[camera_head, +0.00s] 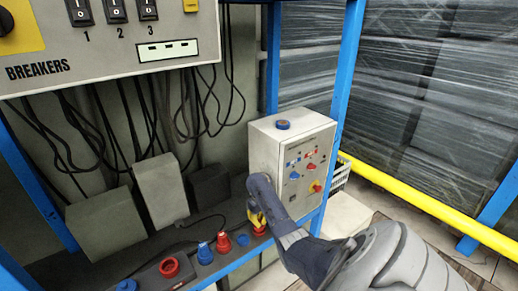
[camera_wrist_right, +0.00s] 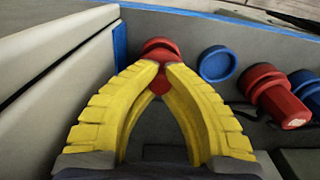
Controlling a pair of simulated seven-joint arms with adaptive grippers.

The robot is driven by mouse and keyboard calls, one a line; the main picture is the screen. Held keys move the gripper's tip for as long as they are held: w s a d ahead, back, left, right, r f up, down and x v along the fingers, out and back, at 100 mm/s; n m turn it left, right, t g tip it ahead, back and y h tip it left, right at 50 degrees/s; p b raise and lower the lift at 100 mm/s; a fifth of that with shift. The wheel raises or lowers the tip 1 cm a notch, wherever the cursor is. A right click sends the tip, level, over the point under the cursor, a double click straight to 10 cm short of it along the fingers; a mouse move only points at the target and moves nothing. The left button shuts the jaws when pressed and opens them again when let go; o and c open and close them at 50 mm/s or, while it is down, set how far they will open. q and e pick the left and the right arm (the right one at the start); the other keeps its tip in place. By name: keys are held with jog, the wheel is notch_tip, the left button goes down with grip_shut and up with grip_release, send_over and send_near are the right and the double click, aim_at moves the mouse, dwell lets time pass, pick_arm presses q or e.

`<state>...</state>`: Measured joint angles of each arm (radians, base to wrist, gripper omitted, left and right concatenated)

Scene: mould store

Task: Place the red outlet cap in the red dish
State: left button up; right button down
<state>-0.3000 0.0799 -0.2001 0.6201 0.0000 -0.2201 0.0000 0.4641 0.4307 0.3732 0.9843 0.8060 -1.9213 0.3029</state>
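The red outlet cap (camera_wrist_right: 160,46) shows at the tips of my right gripper (camera_wrist_right: 161,68) in the right wrist view. The yellow fingers are drawn together on it, with red showing in the narrow gap. In the head view the cap (camera_head: 259,230) is low at the shelf, under the yellow fingertips of my right gripper (camera_head: 257,219). I cannot tell whether it touches the shelf. The red dish (camera_head: 169,267) stands on the shelf to the left, apart from the gripper, and looks empty. My left gripper is not in view.
Between cap and dish stand a blue cap (camera_head: 243,240), a red plug (camera_head: 224,243) and a blue plug (camera_head: 205,253). A blue dish (camera_head: 126,285) is at the lower left. A grey control box (camera_head: 276,160) stands close behind the gripper. Cables hang at the back.

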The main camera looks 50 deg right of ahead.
jog(key=shift+f, duration=0.7)
dwell(1.2)
jog(key=c, duration=1)
grip_release()
jog(key=shift+r, duration=3.7)
